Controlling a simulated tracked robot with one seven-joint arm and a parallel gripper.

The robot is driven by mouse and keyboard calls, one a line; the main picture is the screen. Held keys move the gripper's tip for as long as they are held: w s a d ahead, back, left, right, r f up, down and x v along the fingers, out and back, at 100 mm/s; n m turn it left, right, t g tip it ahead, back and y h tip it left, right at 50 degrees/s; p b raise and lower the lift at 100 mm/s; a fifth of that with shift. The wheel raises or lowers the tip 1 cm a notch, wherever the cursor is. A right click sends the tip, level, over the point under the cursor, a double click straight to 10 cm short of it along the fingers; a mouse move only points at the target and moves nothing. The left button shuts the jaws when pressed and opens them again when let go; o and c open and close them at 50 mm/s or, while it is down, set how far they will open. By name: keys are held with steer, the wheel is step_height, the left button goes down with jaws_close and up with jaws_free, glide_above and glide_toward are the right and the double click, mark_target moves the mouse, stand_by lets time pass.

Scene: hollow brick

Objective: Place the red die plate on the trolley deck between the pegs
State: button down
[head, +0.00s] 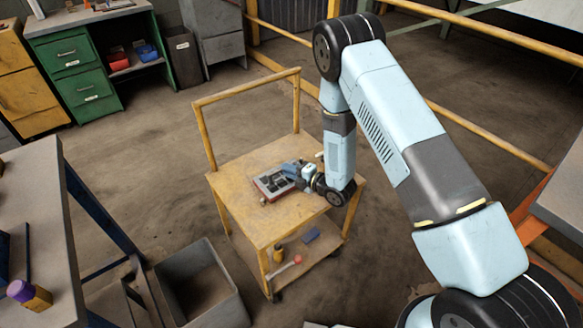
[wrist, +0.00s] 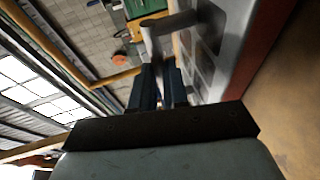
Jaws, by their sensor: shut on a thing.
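The die plate (head: 268,188) is a flat grey block with dark recesses and a red lower edge. It lies level at the trolley deck (head: 270,226) in the head view; I cannot tell whether it rests fully on it. My gripper (head: 294,170) is shut on the plate at its right side, partly hiding it. In the wrist view my fingers (wrist: 168,85) close on a grey bar of the plate (wrist: 238,50), with the red edge beside the deck (wrist: 290,110). A small pale peg (head: 319,155) shows near my wrist; other pegs are hard to make out.
The trolley's yellow push handle (head: 247,88) rises at the back. Its lower shelf holds a blue block (head: 311,235) and a red-ended tool (head: 287,268). A grey bin (head: 200,290) stands at front left beside a workbench (head: 35,230). The front of the deck is clear.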

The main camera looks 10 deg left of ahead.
steer(key=shift+f, duration=0.25)
steer(key=c, duration=1.1)
jaws_free()
steer(key=shift+f, duration=0.1)
steer(key=shift+d, duration=0.1)
steer(key=v, duration=1.2)
